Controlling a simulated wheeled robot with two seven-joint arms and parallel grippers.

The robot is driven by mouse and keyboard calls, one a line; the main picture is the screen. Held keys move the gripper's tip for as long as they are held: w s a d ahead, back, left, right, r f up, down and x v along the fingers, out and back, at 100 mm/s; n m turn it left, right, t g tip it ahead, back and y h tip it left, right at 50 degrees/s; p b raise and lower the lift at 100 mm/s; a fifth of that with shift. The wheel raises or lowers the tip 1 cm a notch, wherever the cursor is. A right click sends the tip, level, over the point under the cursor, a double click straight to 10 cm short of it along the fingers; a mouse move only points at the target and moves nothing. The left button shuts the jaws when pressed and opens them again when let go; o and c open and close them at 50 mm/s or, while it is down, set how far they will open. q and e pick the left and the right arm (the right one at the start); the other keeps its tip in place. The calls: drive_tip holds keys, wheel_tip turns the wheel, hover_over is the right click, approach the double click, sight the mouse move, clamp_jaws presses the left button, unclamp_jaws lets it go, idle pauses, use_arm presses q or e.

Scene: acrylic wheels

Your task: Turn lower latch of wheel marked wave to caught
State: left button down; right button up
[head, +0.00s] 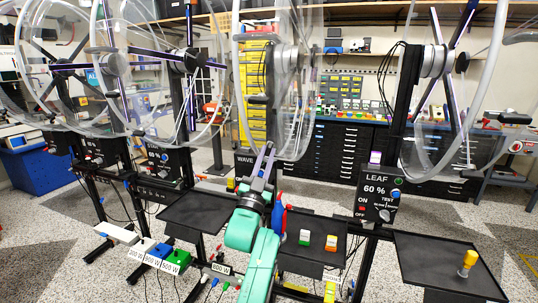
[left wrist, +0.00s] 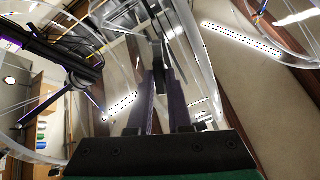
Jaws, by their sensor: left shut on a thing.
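The wheel marked WAVE is a clear acrylic disc (head: 239,105) standing upright in the middle of the head view. Its dark box with the WAVE label (head: 244,158) sits below it, partly covered by my arm. My left gripper (head: 266,152) reaches up to the wheel's lower edge, beside the label. In the left wrist view its two fingers (left wrist: 160,85) close on a small dark piece (left wrist: 158,79) at the wheel, seemingly the lower latch. The fingers hide most of it, so its turn position cannot be told. My right gripper is out of view.
The LEAF wheel's box (head: 378,198) stands to the right, with a dark tray (head: 440,262) beside it. A tray with green and yellow blocks (head: 318,232) and blue and red bottles (head: 279,214) are close to my left arm. More acrylic wheels stand on the left.

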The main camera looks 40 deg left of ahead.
use_arm(q)
drive_tip(key=m+b, duration=0.1)
drive_tip(key=m, duration=0.1)
drive_tip(key=shift+f+m, duration=0.15)
drive_tip(key=shift+m, duration=0.25)
drive_tip(key=shift+m+b, duration=0.35)
drive_tip(key=shift+m, duration=0.55)
